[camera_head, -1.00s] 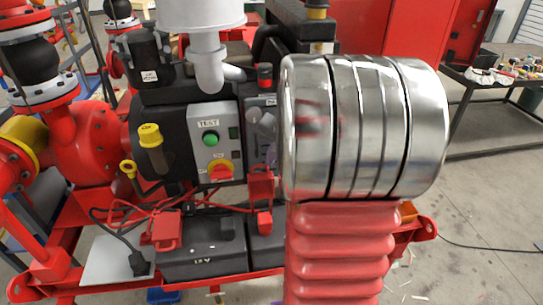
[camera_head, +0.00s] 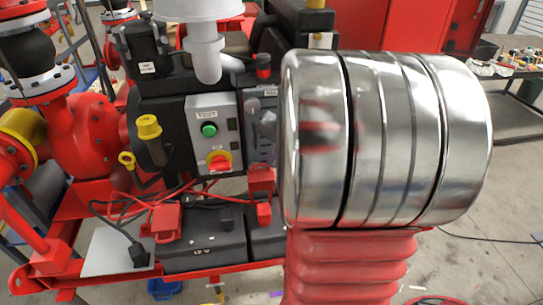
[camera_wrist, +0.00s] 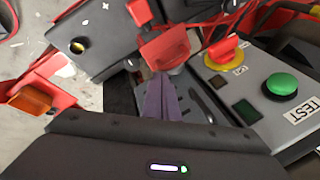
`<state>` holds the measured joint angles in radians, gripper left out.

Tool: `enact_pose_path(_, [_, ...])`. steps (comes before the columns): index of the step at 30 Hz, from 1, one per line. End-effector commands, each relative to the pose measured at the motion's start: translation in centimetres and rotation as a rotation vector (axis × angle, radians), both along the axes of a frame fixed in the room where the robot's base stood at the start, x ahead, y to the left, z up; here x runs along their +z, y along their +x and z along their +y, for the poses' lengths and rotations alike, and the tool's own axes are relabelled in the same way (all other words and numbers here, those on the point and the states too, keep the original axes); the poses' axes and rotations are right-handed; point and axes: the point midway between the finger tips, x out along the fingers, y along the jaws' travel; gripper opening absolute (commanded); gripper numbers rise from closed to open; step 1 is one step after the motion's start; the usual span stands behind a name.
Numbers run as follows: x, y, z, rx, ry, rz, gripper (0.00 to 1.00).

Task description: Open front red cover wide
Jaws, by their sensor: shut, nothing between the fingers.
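Red cover pieces sit at the batteries below the control panel. In the head view one is a raised flap (camera_head: 262,180), with a smaller red piece (camera_head: 264,214) below it; another red cover (camera_head: 166,222) is on the left battery. In the wrist view a translucent red cover (camera_wrist: 165,50) stands just beyond the fingertips of my gripper (camera_wrist: 160,80). The dark fingers are together and hold nothing. I cannot tell whether they touch the cover.
The control panel (camera_head: 213,130) has a green button and a red-yellow switch; it lies close on the right in the wrist view (camera_wrist: 265,80). Red cables (camera_head: 135,205) loop over the black batteries (camera_head: 203,243). An amber lamp (camera_wrist: 30,100) is at the wrist view's left.

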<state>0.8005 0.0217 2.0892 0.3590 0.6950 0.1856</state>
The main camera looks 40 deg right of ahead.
Motion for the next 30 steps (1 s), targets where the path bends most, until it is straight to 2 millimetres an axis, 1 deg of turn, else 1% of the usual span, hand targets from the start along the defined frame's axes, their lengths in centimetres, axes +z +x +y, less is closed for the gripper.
enact_pose_path(16, [0.2,-1.2,0.8,0.000,0.000,0.000,0.00])
enact_pose_path(30, [0.4,-1.4,0.9,0.000,-0.001,0.000,0.00])
